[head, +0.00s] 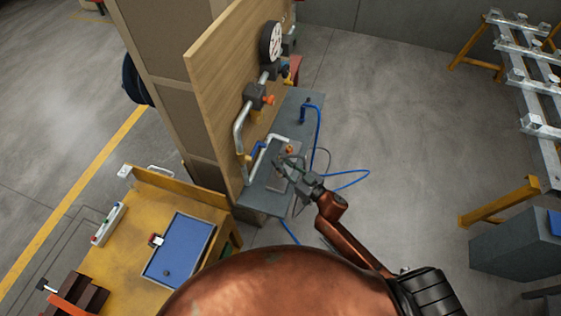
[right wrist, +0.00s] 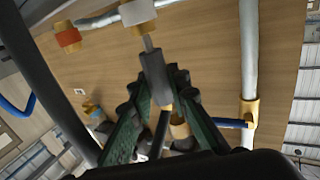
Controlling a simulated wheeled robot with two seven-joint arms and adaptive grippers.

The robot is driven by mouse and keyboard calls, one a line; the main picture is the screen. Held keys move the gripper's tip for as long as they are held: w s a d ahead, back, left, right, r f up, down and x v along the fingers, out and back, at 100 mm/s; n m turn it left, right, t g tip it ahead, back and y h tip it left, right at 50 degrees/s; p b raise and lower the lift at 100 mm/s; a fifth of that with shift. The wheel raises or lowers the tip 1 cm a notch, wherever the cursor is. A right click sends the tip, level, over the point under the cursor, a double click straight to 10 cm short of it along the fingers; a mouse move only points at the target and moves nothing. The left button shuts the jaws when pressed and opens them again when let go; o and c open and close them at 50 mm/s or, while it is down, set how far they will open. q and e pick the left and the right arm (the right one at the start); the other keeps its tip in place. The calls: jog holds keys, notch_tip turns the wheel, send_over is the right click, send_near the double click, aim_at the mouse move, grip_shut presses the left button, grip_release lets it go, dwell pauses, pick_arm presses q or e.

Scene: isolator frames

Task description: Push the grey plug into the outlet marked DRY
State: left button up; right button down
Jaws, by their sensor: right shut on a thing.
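My right gripper (head: 294,174) is over the narrow grey bench in front of the upright wooden panel. In the right wrist view its dark green fingers (right wrist: 155,105) are shut on the grey plug (right wrist: 153,75), a dark grey cylinder. The plug's thin metal tip points up the picture at a pale fitting with a brass end (right wrist: 137,12). The tip's end meets that fitting's edge in the picture; I cannot tell if they touch. Another fitting has an orange-red end (right wrist: 67,37). No DRY marking can be read. My left gripper is not in view.
The wooden panel (head: 214,75) carries a round gauge (head: 271,43) and metal pipes. Blue hose (head: 343,181) loops beside the grey bench (head: 256,200). A yellow table with a blue tray (head: 180,248) stands at lower left. Open floor lies to the right, before a metal rack (head: 533,75).

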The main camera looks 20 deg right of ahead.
jog(key=shift+f+b, duration=0.55)
jog(key=shift+f, duration=0.4)
jog(key=c, duration=1.7)
grip_release()
jog(key=shift+c, duration=0.2)
jog(key=v, duration=1.2)
